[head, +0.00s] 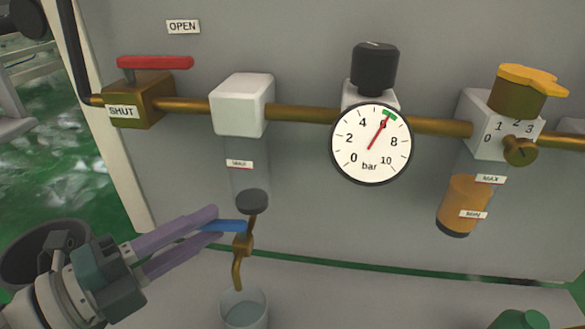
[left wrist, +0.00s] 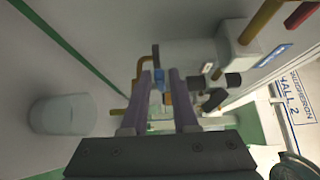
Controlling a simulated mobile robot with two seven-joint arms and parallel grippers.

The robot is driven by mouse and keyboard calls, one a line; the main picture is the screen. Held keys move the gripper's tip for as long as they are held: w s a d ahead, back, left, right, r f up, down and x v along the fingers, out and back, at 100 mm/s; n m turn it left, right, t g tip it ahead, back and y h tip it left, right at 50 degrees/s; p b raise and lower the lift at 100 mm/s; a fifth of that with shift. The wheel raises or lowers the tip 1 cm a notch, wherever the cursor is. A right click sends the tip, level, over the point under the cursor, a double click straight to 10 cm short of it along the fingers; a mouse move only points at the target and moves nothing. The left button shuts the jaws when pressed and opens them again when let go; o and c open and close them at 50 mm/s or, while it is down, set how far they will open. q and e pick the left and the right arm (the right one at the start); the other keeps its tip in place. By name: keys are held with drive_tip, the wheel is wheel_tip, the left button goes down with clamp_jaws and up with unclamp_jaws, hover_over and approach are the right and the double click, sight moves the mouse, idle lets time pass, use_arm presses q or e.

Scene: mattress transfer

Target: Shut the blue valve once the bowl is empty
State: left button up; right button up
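The blue valve's handle (head: 226,226) points left from a brass drain cock (head: 243,245), crosswise to the downward pipe. The clear filter bowl (head: 247,180) above it shows no visible liquid. A cup (head: 244,312) with pale liquid stands under the spout; I cannot make out a stream. My left gripper (head: 217,226) has its two purple fingers apart, one on each side of the blue handle's end. In the left wrist view the handle (left wrist: 158,79) lies between the fingertips (left wrist: 160,76), with no clear contact. My right gripper is out of view.
Along the brass pipe are a red lever (head: 155,62) over a SHUT label, a gauge (head: 371,143) reading near 6 bar, a black knob (head: 375,68) and a yellow knob (head: 528,82) above an amber oil bowl (head: 462,203). A green bottle (head: 520,319) is at bottom right.

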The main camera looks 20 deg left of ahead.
use_arm(q)
drive_tip(key=shift+x, duration=0.85)
clamp_jaws()
